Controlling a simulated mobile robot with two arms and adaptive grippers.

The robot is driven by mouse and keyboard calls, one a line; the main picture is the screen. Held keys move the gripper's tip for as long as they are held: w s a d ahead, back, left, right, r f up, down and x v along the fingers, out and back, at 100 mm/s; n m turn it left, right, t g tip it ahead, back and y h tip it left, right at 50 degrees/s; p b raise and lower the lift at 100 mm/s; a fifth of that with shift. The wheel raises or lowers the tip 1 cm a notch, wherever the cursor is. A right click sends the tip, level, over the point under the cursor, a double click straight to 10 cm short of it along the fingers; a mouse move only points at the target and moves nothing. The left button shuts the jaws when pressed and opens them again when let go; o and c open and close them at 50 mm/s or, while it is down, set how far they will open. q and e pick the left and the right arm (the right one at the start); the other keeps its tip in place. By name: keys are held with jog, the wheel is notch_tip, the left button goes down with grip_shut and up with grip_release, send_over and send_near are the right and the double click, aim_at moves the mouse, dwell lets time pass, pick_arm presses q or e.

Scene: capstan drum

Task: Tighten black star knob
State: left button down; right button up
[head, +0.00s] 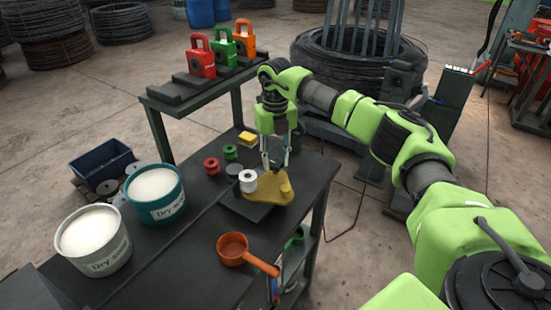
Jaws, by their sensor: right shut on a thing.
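My right gripper (275,166) points straight down over the yellow fixture (266,196) on the dark workbench. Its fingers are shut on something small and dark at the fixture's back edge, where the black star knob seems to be. The knob is mostly hidden by the fingers, and its star shape cannot be made out. The yellow fixture sits on a dark base plate (243,208) and has a short yellow post (286,189) at its right. A white spool (248,181) stands at its left. My left gripper is not in view.
Red (211,164) and green (231,152) spools and a yellow block (247,138) stand behind the fixture. An orange pan (234,249) lies in front. Two buckets (155,196) (93,240) stand left. Padlock-shaped pieces (202,58) sit on a raised shelf behind.

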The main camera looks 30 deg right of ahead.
aim_at(276, 163)
jog(key=shift+w+d+r, duration=0.1)
jog(key=shift+w+r, duration=0.05)
jog(key=shift+r, duration=0.05)
dwell(0.3)
jog(key=o, duration=1)
jog(key=shift+o, duration=0.6)
jog(key=shift+f, duration=0.1)
notch_tip(276, 163, up, 12)
